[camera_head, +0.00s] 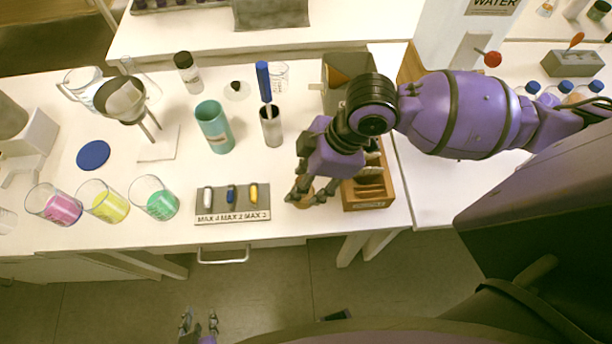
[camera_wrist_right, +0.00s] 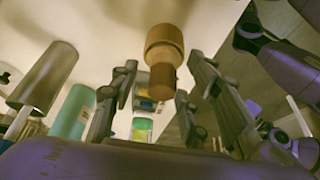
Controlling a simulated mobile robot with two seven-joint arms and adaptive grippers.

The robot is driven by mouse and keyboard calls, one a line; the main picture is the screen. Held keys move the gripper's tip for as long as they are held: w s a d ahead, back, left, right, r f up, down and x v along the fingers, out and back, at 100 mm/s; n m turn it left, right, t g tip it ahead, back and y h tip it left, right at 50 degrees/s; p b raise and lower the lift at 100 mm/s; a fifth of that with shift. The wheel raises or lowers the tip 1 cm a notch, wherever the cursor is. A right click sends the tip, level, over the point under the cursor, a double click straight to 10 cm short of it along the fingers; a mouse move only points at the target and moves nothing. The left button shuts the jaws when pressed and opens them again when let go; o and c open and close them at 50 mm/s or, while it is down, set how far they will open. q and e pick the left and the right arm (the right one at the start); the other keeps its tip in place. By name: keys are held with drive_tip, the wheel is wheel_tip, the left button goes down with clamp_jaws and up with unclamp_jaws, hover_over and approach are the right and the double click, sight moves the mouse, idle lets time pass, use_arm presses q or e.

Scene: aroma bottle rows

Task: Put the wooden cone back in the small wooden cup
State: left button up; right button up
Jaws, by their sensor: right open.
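My right gripper (camera_head: 309,198) is open over the front edge of the counter, left of a wooden box. A turned wooden piece (camera_wrist_right: 164,58) lies between its spread fingers (camera_wrist_right: 163,82) in the right wrist view. The piece has a wide ringed part and a narrower part; I cannot tell whether it is the cup, the cone or both together. In the head view a tan bit of it (camera_head: 303,199) shows by the fingertips, mostly hidden. My left gripper (camera_head: 199,326) is low in the head view, open and empty, away from the counter.
The wooden box (camera_head: 368,203) is partly under my right arm. A grey label stand (camera_head: 232,208) with three capsules is left of my right gripper. A teal cup (camera_head: 214,128) and a metal cylinder (camera_head: 271,128) with a blue-handled tool stand behind. Beakers (camera_head: 155,201) stand at left.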

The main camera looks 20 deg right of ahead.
drive_tip(key=v, duration=1.2)
drive_tip(key=shift+s+f, duration=0.1)
idle(0.4)
